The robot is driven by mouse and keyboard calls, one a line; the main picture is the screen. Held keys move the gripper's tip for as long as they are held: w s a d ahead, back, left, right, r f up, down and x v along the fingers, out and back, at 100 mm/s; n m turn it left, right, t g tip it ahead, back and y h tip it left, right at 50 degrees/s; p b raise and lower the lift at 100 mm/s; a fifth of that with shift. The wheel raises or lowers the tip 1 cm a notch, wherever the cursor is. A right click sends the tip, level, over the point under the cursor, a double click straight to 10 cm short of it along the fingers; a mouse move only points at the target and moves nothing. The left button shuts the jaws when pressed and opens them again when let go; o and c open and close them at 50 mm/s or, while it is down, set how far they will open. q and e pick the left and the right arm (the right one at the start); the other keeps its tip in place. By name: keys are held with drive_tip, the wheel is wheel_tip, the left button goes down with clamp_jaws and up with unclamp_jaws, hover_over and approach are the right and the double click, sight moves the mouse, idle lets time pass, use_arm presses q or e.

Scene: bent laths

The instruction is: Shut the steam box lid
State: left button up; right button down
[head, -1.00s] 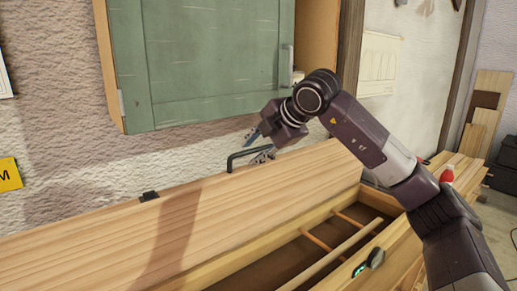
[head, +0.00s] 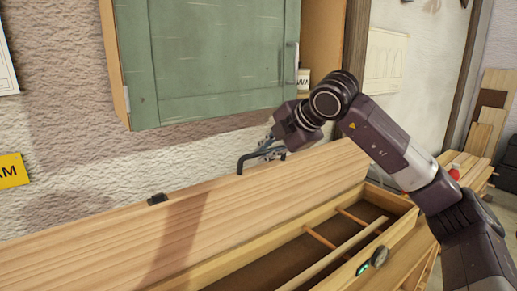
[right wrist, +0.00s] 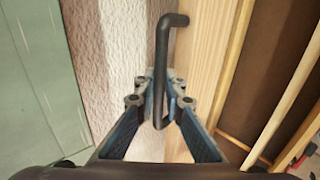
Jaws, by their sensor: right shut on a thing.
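The steam box lid (head: 100,233) is a long, pale wooden panel standing open, tilted up at the back of the steam box (head: 225,267). It also shows in the right wrist view (right wrist: 205,50). A black bar handle (head: 247,157) sits at the lid's top edge; in the right wrist view the handle (right wrist: 162,45) runs between the fingers. My right gripper (head: 268,150) is shut on the handle, and its fingers (right wrist: 160,95) close in from both sides. The box's inside shows below the lid, with wooden rods (head: 338,254) across it. My left gripper is out of view.
A green cabinet (head: 205,60) hangs on the wall above the lid, close to my right gripper. A small round dial (head: 379,257) is on the box front. Wooden boards (head: 492,110) lean at the far right.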

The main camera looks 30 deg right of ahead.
drive_tip(key=s, duration=0.2)
drive_tip(key=s+f, duration=0.1)
drive_tip(key=s, duration=0.1)
drive_tip(key=shift+s+d, duration=0.1)
drive_tip(key=shift+d, duration=0.15)
drive_tip(key=s+f, duration=0.8)
drive_tip(key=s, duration=0.5)
drive_tip(key=shift+d+f, duration=0.3)
drive_tip(key=shift+d, duration=0.15)
drive_tip(key=shift+s, duration=0.1)
